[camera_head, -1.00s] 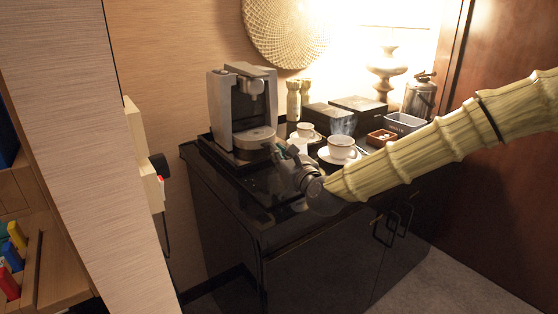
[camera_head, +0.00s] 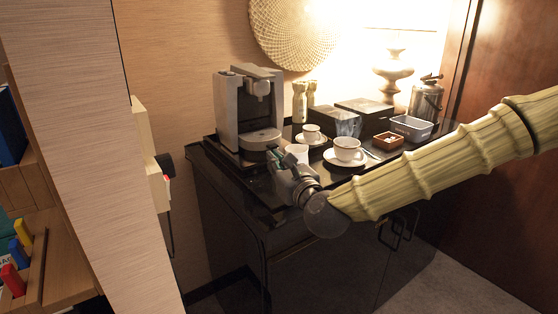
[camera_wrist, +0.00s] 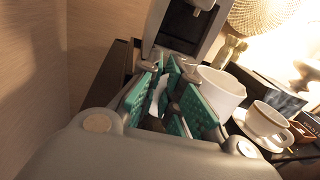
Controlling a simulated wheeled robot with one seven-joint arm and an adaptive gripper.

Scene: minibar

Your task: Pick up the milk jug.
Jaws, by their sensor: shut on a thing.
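The milk jug (camera_head: 298,152) is a small white vessel, partly hidden behind my gripper (camera_head: 276,158) in the head view. In the wrist view the white jug (camera_wrist: 224,88) looks roughly upright, just right of the fingers. My gripper (camera_wrist: 168,100), with green finger pads, is shut on a narrow white part between the pads, seemingly the jug's handle. The jug's base is hidden, so I cannot tell whether it is clear of the surface.
A coffee machine (camera_head: 246,110) stands behind and left of my gripper. A white cup (camera_head: 347,148) on a saucer, a smaller cup (camera_head: 311,133), a brown box (camera_head: 388,140) and a grey tray (camera_head: 412,128) stand on the dark cabinet. Its front edge lies below my gripper.

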